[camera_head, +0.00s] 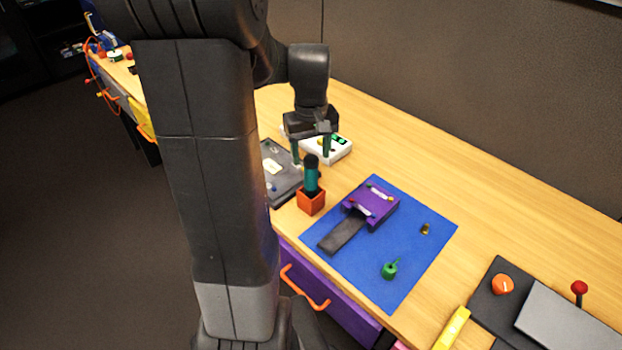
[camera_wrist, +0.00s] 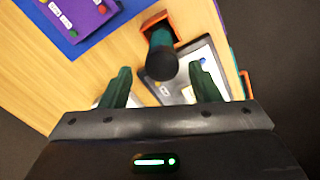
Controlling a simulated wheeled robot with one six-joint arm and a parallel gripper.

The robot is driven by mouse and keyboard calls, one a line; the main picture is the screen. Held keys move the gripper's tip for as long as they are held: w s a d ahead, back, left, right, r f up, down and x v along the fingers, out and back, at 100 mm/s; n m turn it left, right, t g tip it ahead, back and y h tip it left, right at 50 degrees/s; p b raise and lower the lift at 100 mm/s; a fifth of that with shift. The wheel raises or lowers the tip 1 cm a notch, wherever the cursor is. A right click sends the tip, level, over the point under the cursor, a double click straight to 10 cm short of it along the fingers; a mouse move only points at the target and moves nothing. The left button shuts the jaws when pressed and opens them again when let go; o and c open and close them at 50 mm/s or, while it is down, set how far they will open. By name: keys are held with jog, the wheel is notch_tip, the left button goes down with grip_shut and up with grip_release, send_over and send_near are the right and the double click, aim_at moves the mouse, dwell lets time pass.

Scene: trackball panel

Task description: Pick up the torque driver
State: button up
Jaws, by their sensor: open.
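The torque driver (camera_head: 311,178) stands upright in a small orange holder (camera_head: 311,202) on the wooden table. It has a teal body and a dark top end. My gripper (camera_head: 311,156) is open and empty, above and behind the driver in the head view. In the wrist view the driver's dark round end (camera_wrist: 161,63) shows ahead of and between the two green fingers of my gripper (camera_wrist: 164,80). The fingers appear apart from the driver. The holder also shows in the wrist view (camera_wrist: 158,20), partly hidden by the driver.
A blue mat (camera_head: 400,285) carries a purple device (camera_head: 372,204), a green piece (camera_head: 389,270) and a small brass piece (camera_head: 425,229). A dark grey panel (camera_head: 281,187) lies left of the holder. A white box (camera_head: 340,150) stands behind. The table's back right is clear.

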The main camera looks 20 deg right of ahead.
aim_at(311, 170)
jog(key=f, duration=0.4)
jog(key=shift+s+a+f, duration=0.1)
jog(key=shift+s+a, duration=0.05)
jog(key=shift+s, duration=0.25)
jog(key=shift+f, duration=0.6)
jog(key=c, duration=1.1)
